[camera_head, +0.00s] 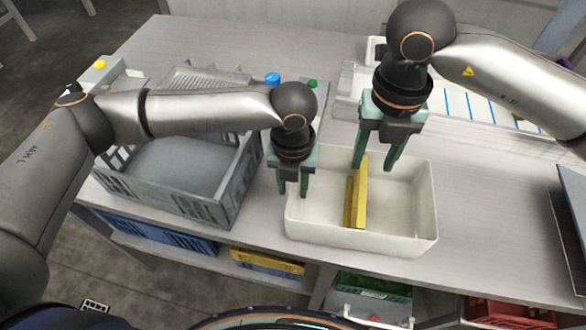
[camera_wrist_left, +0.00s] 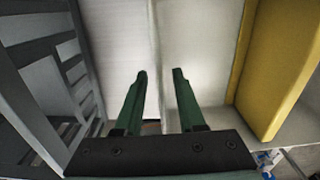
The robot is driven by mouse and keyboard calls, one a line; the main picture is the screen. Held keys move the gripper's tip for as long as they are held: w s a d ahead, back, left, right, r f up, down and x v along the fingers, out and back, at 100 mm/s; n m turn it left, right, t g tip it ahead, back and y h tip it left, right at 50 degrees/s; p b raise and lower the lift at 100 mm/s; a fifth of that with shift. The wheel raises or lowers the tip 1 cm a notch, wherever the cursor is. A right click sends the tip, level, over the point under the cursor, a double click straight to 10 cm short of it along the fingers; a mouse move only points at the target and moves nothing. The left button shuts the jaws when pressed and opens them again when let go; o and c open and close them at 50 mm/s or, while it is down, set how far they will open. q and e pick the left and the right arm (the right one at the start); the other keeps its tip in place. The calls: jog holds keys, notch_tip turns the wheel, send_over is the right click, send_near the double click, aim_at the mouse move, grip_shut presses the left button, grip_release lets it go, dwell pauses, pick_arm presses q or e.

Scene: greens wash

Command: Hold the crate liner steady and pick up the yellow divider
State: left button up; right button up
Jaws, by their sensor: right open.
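The white crate liner (camera_head: 325,238) is an open box on the table. The yellow divider (camera_head: 354,200) stands upright inside it, running front to back; it also shows at the right of the left wrist view (camera_wrist_left: 275,60). My left gripper (camera_head: 293,192) is over the liner's left wall. In the left wrist view its fingers (camera_wrist_left: 159,76) are apart, with the liner's wall edge (camera_wrist_left: 155,40) running between them. My right gripper (camera_head: 374,167) is open and empty above the liner, its left finger close to the divider's top far end. I cannot tell whether they touch.
A grey crate (camera_head: 235,190) stands left of the liner, close to my left gripper. A white tray with blue lines (camera_head: 465,103) lies behind on the right. Blue (camera_head: 272,78) and green (camera_head: 312,84) caps show behind my left arm.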

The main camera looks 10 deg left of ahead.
pick_arm(q)
jog(key=shift+f, duration=0.9)
grip_shut()
dwell(1.2)
